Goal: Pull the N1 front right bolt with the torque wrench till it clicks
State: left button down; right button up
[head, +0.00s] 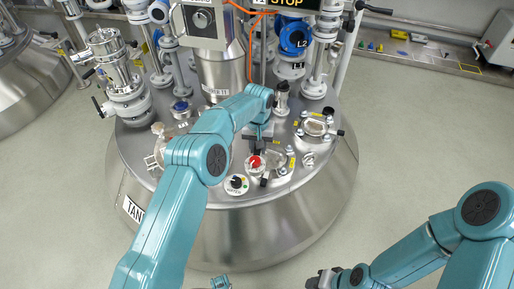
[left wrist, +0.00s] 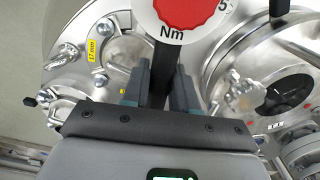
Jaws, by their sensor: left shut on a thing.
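My left gripper (head: 258,136) is over the tank lid. In the left wrist view its fingers (left wrist: 161,88) are shut on the dark bar of the torque wrench (left wrist: 166,58). The wrench's white dial with a red knob and "Nm" mark (left wrist: 184,12) shows at the top there, and the red knob also shows in the head view (head: 254,161). A round clamped flange with several bolts (left wrist: 102,50) and a yellow "17 mm" tag lies left of the wrench. I cannot read an N1 label, and the wrench's working end is hidden. My right gripper (head: 324,280) is low in the head view, its jaws unclear.
The steel tank lid (head: 205,190) carries several fittings: a small black-and-white "WATER" dial (head: 236,184), a sight-glass flange (head: 317,126), and a blue valve marked L2 (head: 294,38). A tall column (head: 222,72) stands behind my left arm.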

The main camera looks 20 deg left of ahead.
pick_arm(q)
notch_tip(320, 180, up, 3)
jog(key=shift+s+f+p, duration=0.1)
jog(key=shift+f+p, duration=0.1)
jog(key=shift+p, duration=0.2)
jog(key=shift+f, duration=0.2)
pick_arm(e)
jog(key=shift+r, duration=0.75)
